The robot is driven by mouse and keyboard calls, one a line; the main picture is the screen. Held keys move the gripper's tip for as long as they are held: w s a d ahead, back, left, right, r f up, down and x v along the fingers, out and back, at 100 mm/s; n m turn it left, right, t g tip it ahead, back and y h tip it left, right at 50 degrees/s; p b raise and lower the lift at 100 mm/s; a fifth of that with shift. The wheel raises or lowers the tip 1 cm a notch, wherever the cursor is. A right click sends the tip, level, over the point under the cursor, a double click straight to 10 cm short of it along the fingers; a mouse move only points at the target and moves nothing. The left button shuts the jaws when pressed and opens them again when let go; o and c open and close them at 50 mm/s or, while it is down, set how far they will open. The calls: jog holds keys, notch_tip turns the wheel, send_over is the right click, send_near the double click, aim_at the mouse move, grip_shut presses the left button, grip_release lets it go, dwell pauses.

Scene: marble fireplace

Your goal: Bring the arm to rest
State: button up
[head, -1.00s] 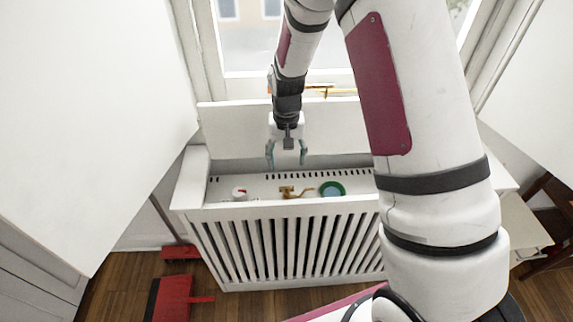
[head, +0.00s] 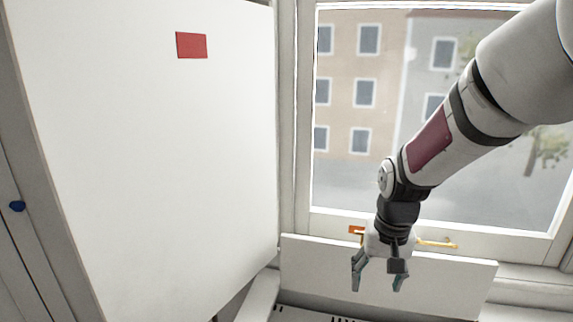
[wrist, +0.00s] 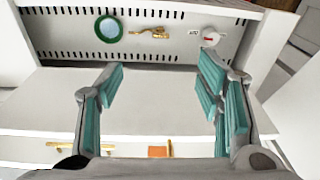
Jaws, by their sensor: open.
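My gripper (head: 377,287) hangs open and empty in front of the white board below the window, its fingers pointing down. My arm reaches in from the upper right of the head view. In the wrist view the teal fingers of my gripper (wrist: 160,78) are spread apart with nothing between them. Beyond them, a green ring (wrist: 108,29), a brass fitting (wrist: 150,33) and a white knob with a red mark (wrist: 210,37) sit on the slotted top of the white radiator cover (wrist: 70,50).
A large white panel (head: 150,150) with a red rectangle (head: 191,45) stands on the left. The white board (head: 310,262) stands close behind my gripper.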

jog(key=s+r+n+t+p, duration=0.1)
jog(key=s+r+p, duration=0.1)
jog(key=s+r, duration=0.6)
jog(key=s+r+n+t+p, duration=0.1)
jog(key=s+r+t+p, duration=0.1)
jog(key=s+r, duration=0.7)
jog(key=s, duration=0.8)
jog(key=shift+s+d+r, duration=0.25)
jog(key=shift+s+r, duration=0.05)
jog(key=shift+s, duration=0.05)
